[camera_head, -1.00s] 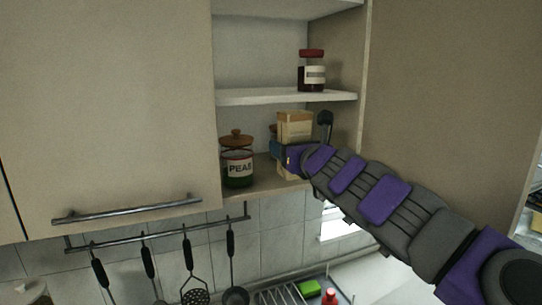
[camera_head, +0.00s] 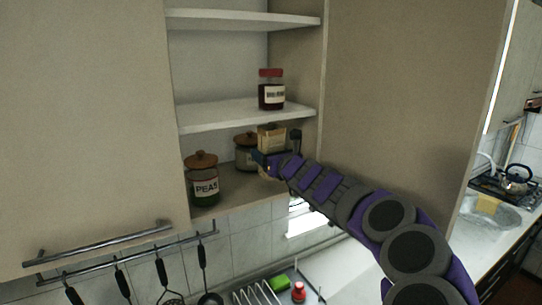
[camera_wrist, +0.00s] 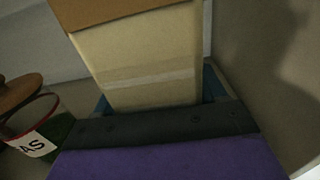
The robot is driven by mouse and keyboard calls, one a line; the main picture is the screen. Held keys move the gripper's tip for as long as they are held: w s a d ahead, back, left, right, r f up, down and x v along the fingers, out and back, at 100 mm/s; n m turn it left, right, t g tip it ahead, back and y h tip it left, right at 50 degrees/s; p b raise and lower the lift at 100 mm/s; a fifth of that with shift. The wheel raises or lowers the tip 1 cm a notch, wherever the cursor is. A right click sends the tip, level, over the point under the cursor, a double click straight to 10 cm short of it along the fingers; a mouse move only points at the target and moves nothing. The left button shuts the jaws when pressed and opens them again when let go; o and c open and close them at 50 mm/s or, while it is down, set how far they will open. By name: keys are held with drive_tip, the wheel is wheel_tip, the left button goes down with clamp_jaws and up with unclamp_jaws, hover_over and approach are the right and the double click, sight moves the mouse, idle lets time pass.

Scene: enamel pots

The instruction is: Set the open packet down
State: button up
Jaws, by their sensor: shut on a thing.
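The open packet (camera_head: 271,138) is a tan and cream box standing roughly upright on or just above the bottom cupboard shelf (camera_head: 228,203). I cannot tell whether its base touches the shelf. My gripper (camera_head: 270,161) reaches in from the right and is shut on the packet. In the wrist view the packet (camera_wrist: 142,58) fills the space above the gripper (camera_wrist: 160,95), between its jaws. The packet's lower part is hidden by my gripper and arm.
A PEAS jar (camera_head: 204,183) with a wooden lid stands left of the packet. Another lidded jar (camera_head: 245,156) stands behind. A red-lidded jar (camera_head: 271,92) sits on the shelf above. The cupboard's side wall is close on the right. Utensils hang below.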

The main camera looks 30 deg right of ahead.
drive_tip(key=shift+w+d, duration=0.45)
drive_tip(key=shift+w, duration=0.25)
drive_tip(key=f, duration=0.3)
drive_tip(key=shift+w+d+f, duration=0.15)
drive_tip(key=shift+d+f, duration=0.2)
drive_tip(key=o, duration=1.3)
drive_tip(key=s, duration=0.4)
drive_tip(key=s+b, duration=0.1)
drive_tip(key=s, duration=0.3)
drive_tip(key=s+b, duration=0.1)
drive_tip(key=s, duration=0.3)
drive_tip(key=shift+a, duration=0.4)
